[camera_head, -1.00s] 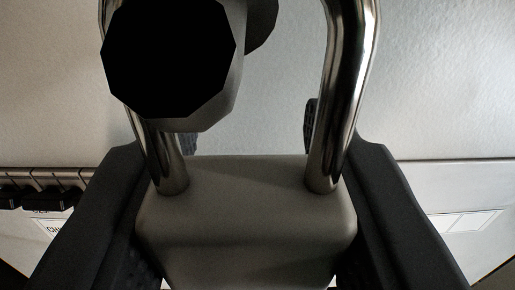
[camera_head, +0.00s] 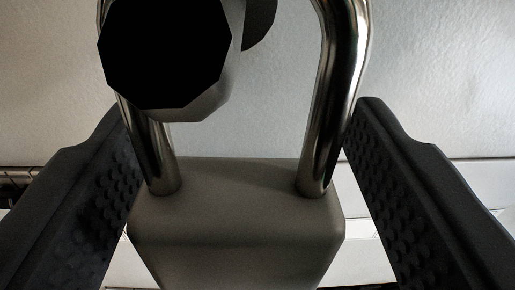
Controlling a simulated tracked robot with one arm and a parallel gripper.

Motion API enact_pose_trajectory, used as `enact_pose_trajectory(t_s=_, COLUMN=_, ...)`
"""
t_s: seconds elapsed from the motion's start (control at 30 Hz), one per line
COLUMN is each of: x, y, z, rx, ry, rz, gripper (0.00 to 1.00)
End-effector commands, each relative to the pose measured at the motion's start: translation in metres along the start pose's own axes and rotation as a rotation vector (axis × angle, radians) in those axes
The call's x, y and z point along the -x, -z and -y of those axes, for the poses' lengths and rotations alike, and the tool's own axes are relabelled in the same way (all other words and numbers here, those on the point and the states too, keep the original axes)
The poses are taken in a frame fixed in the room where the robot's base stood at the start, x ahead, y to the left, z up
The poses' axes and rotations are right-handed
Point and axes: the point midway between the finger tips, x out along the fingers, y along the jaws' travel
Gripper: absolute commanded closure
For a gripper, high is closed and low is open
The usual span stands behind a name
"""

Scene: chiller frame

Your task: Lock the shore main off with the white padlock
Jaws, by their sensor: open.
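A padlock with a pale grey-white body (camera_head: 235,225) and a shiny steel shackle (camera_head: 333,90) fills the middle of the view. Its shackle points up, and its top runs out of the picture. A rounded grey part with a black end face (camera_head: 163,50) stands in front of the left shackle leg and hides part of it. I cannot tell whether the shackle passes through anything. My gripper (camera_head: 245,115) is open, with one dark, studded finger on each side of the padlock. A gap shows between each finger and the body.
A pale, textured panel (camera_head: 440,90) lies behind the padlock. Below it runs a ledge with a row of dark parts (camera_head: 18,178) at the far left, and white label-like strips (camera_head: 490,180) at the right.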

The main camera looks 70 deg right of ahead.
Motion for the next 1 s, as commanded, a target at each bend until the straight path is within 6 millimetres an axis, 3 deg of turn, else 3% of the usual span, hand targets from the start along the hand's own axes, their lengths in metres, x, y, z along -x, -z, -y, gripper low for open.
enact_pose_trajectory(t_s=0.23, x=0.022, y=-0.002, z=0.001, rx=0.001, ry=0.003, rz=0.004, gripper=0.4)
enact_pose_trajectory(t_s=0.7, x=0.115, y=-0.002, z=0.0, rx=0.0, ry=0.006, rz=0.003, gripper=0.4)
enact_pose_trajectory(t_s=1.0, x=0.138, y=-0.002, z=-0.002, rx=0.0, ry=0.001, rz=0.001, gripper=0.4)
